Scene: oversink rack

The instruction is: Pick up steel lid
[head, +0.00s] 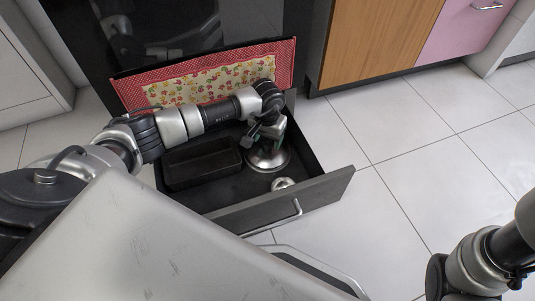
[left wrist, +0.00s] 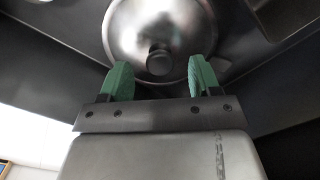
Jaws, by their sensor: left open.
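The steel lid (head: 268,158) lies in the open drawer, right of a black loaf pan. In the left wrist view the round shiny lid (left wrist: 160,20) fills the upper middle, with its dark knob (left wrist: 159,62) facing me. My left gripper (head: 268,133) is over the lid in the head view and hides part of it. In the left wrist view my left gripper (left wrist: 160,78) is open, with one green fingertip on each side of the knob. I cannot tell whether the fingers touch the lid. My right gripper is not in view; only part of my right arm shows at lower right.
The drawer (head: 285,207) is pulled out, its front panel toward me. It also holds the black loaf pan (head: 203,165) and a small metal ring-like item (head: 283,184). A patterned red-edged towel (head: 215,84) hangs behind the drawer. Tiled floor (head: 400,160) to the right is clear.

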